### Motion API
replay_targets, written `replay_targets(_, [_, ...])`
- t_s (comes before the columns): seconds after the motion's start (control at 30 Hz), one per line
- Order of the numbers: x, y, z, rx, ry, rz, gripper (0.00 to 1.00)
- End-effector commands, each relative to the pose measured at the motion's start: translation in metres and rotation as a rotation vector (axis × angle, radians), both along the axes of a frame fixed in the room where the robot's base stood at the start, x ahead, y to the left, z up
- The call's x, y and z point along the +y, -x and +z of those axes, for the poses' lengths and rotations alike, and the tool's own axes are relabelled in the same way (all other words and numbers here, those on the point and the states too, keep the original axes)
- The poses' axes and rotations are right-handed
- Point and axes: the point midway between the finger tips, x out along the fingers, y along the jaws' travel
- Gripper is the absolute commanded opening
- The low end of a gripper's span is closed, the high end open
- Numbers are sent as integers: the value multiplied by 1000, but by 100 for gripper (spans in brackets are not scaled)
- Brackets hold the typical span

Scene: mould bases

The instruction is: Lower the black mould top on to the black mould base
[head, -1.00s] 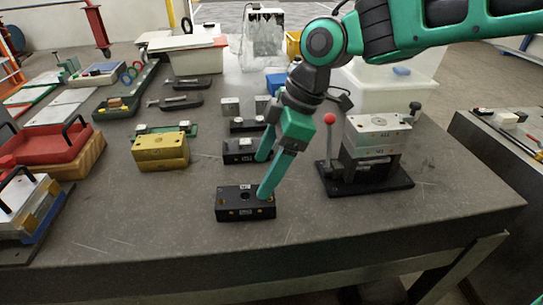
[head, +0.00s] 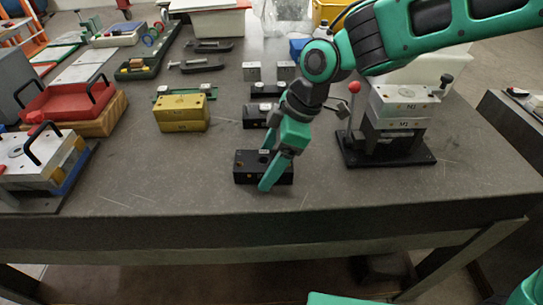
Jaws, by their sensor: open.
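A black mould block (head: 246,161) with a pale label and a dark round hole in its top lies flat near the front of the table. A second black block (head: 254,117) with a pale label lies behind it, partly hidden by my wrist. I cannot tell which is the mould top and which the base. My gripper (head: 269,170) is open and tilted over the right half of the front block. One green finger comes down in front of its near face; the other is mostly hidden. I cannot tell whether the fingers touch it.
A black block (head: 264,90) and grey blocks stand farther back. A yellow mould (head: 182,115) is at left. A press with a red-knobbed lever (head: 388,155) stands at right. Front table is clear.

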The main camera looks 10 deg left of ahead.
Motion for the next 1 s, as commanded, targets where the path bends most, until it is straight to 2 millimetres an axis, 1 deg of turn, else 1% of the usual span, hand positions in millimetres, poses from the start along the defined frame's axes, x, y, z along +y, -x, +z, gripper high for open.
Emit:
replay_targets(0.03, [0,0,0,0,0,0,72])
replay_targets(0.07, [0,0,0,0,0,0,65])
replay_targets(0.1, [0,0,0,0,0,0,55])
replay_targets(0.17, [0,0,0,0,0,0,41])
replay_targets(0.2, [0,0,0,0,0,0,31])
replay_targets(0.27, [0,0,0,-1,0,0,17])
replay_targets(0.3, [0,0,0,-1,0,0,7])
replay_targets(0.33, [0,-1,1,-3,-3,0,5])
replay_targets(0.57, [0,-1,4,-3,-3,0,5])
replay_targets(1.0, [0,-1,17,-3,-3,-2,5])
